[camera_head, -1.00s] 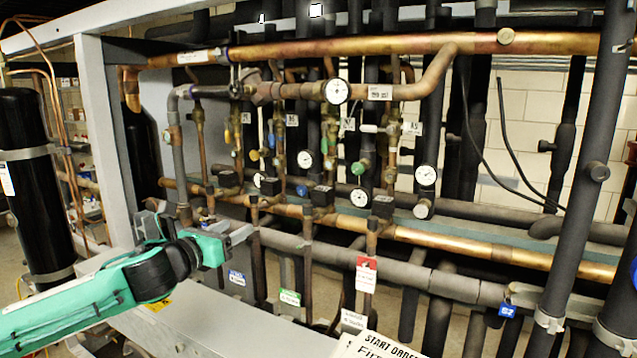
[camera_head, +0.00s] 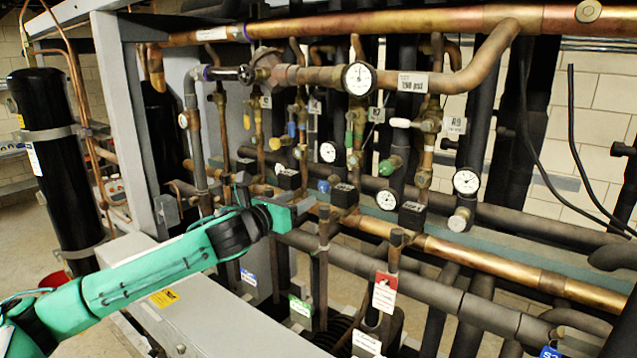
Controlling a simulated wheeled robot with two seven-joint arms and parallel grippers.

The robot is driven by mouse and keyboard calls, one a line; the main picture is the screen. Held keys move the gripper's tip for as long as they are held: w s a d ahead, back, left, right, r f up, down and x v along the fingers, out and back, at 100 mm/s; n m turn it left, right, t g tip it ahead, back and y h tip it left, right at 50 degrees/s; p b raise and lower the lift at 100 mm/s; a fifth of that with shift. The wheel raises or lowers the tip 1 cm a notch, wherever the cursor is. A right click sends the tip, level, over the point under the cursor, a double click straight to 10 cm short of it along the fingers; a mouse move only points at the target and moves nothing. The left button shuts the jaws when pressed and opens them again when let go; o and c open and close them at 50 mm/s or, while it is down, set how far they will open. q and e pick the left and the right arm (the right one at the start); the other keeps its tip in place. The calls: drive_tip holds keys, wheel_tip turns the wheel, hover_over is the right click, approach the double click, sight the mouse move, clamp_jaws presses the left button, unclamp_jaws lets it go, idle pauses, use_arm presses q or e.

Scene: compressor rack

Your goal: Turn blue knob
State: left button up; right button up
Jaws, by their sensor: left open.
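A small blue knob (camera_head: 323,186) sits among the valves in the middle of the rack, just left of a black box on the copper pipe. My left gripper (camera_head: 302,207) is open, a little below and left of the blue knob in the picture. It appears in front of the lower pipes, and I see no contact with the knob. The gripper's finger details are small and partly hidden by its own body. My right gripper is out of view.
Gauges (camera_head: 358,78), a green knob (camera_head: 390,165) and a yellow knob (camera_head: 275,143) crowd around the valves. A horizontal copper pipe (camera_head: 480,255) runs below. A grey post (camera_head: 122,130) and a black cylinder (camera_head: 50,160) stand left. A grey ledge (camera_head: 215,320) lies in front.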

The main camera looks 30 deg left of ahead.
sight(322, 186)
use_arm(q)
drive_tip(key=w+p, duration=0.1)
drive_tip(key=w, duration=0.1)
drive_tip(key=w+p, duration=0.1)
drive_tip(key=w, duration=0.1)
drive_tip(key=w+d+p, duration=0.1)
drive_tip(key=w, duration=0.2)
drive_tip(key=shift+r+p, duration=0.2)
drive_tip(key=shift+p, duration=0.1)
drive_tip(key=shift+w+d+f, duration=0.1)
drive_tip(key=shift+w+f, duration=0.05)
drive_tip(key=shift+w, duration=0.6)
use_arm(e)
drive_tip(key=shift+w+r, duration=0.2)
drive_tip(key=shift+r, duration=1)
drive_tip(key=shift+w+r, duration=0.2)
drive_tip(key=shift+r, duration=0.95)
use_arm(q)
drive_tip(key=c, duration=1)
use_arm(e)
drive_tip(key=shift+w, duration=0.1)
